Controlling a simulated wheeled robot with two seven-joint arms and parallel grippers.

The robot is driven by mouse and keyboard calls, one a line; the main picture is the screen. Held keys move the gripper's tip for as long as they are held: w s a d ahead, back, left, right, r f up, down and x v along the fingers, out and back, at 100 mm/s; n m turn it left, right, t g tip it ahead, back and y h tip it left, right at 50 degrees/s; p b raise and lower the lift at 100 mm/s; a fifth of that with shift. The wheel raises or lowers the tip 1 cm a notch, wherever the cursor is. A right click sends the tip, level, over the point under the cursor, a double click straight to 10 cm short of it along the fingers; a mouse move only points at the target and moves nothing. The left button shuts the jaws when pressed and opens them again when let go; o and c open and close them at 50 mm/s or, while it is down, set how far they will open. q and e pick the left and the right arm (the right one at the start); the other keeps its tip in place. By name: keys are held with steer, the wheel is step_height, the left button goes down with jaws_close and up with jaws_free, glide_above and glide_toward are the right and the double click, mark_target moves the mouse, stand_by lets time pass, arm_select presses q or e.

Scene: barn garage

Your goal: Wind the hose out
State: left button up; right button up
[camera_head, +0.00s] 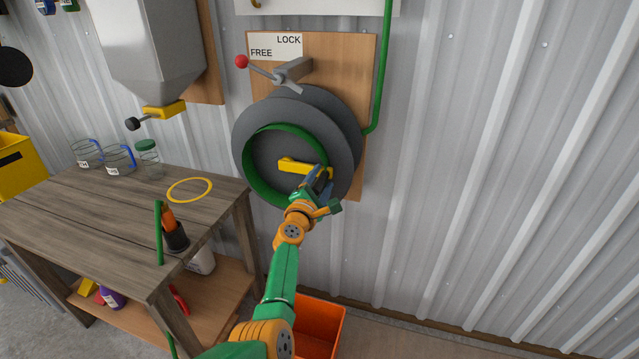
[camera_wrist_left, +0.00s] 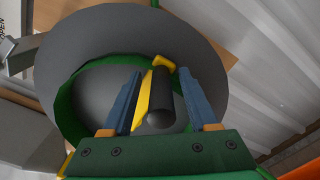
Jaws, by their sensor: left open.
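A grey hose reel (camera_head: 345,110) hangs on a wooden board on the wall, with green hose (camera_head: 262,185) wound on it. More green hose (camera_head: 383,70) runs up the wall at the right. A yellow crank (camera_head: 292,165) crosses the reel's face. Its black handle (camera_wrist_left: 162,95) points toward the left wrist camera. My left gripper (camera_head: 320,178) is open at the crank's handle end. In the left wrist view, its blue fingers stand on either side of the handle; contact is unclear. A red-knobbed lever (camera_head: 258,68) above the reel points toward FREE. My right gripper is out of view.
A wooden workbench (camera_head: 75,205) stands left of the reel, with jars, a yellow ring (camera_head: 190,190) and a dark tool cup (camera_head: 176,238). A grey hopper (camera_head: 150,50) hangs above it. An orange bin (camera_head: 325,318) sits below the reel. The wall right is bare.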

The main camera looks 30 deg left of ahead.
arm_select(q)
steer(key=p+v, duration=0.2)
steer(key=v, duration=0.4)
steer(key=shift+s, duration=0.35)
steer(key=shift+d, duration=0.1)
